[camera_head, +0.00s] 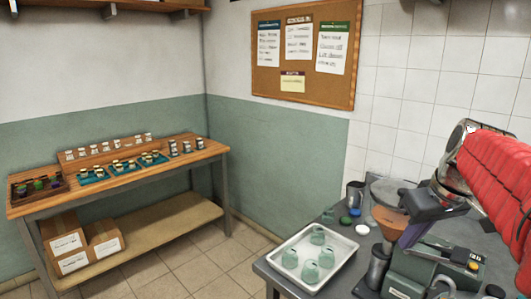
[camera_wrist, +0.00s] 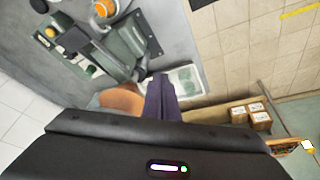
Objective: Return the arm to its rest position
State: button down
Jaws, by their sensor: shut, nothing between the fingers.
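My gripper (camera_head: 408,240) is at the right of the head view, at the end of my red-sleeved arm, over the bench. Its purple fingers also show in the wrist view (camera_wrist: 163,97), shut together and empty. A copper funnel (camera_head: 389,222) is close beside the fingers in the head view; it also shows in the wrist view (camera_wrist: 121,101). Whether the fingers touch it, I cannot tell. Part of the green machine (camera_head: 440,262) is hidden behind my gripper.
A white tray (camera_head: 334,272) with several green jars stands on the grey bench (camera_head: 279,273), left of the machine. A metal mug (camera_head: 354,195) and loose lids stand behind. A wooden table (camera_head: 107,186) with small jars and teal trays is far left, boxes (camera_head: 65,243) beneath. Open floor lies between.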

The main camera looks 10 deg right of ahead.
jog(key=s+a+f, duration=0.5)
jog(key=s+a, duration=0.1)
jog(key=a, duration=0.4)
jog(key=s+a+f+t, duration=0.1)
jog(key=s+a+f, duration=0.4)
jog(key=a, duration=0.5)
jog(key=shift+s+a+f+m, duration=0.25)
jog(key=shift+s+m, duration=0.15)
jog(key=shift+s, duration=0.65)
jog(key=c, duration=2.5)
grip_release()
